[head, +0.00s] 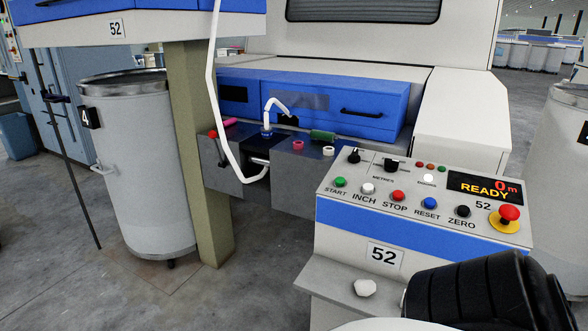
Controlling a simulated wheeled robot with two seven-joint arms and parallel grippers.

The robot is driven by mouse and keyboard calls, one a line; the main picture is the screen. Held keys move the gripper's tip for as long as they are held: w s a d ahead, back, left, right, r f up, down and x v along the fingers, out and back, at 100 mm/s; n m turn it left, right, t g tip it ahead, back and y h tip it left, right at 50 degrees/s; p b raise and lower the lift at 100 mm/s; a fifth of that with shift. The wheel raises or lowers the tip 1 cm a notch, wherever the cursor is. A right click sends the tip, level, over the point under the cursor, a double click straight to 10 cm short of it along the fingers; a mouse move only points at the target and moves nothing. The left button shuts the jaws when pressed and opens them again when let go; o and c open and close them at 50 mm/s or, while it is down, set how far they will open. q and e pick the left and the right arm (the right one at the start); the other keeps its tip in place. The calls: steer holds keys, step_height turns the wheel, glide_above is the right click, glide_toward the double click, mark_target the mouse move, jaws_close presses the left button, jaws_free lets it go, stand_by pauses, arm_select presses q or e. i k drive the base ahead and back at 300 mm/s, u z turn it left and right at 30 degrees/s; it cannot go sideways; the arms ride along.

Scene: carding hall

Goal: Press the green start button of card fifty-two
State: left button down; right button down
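The control panel of card fifty-two (330,213) stands at the right, its sloping top facing me. The green START button (340,182) is at the left end of its button row, uncovered, with nothing touching it. A white INCH button (368,188), a red STOP button (398,196), a blue RESET button (430,203) and a black ZERO button (463,211) follow to its right. The display (484,188) reads READY and 0 m. The panel front bears a 52 plate (385,256). Neither of my grippers shows; a black and white part of my arm fills the lower right.
A red mushroom button (509,215) on a yellow base sits at the panel's right end. A grey shelf (340,285) below the panel holds a white lump (365,288). A tall grey can (140,165) stands left beside an olive post (200,150). The floor between is clear.

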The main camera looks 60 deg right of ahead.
mark_target(339, 181)
steer(key=z, duration=0.75)
steer(key=i, duration=1.1)
steer(key=z, duration=1.4)
steer(key=i, duration=0.3)
steer(key=z, duration=0.3)
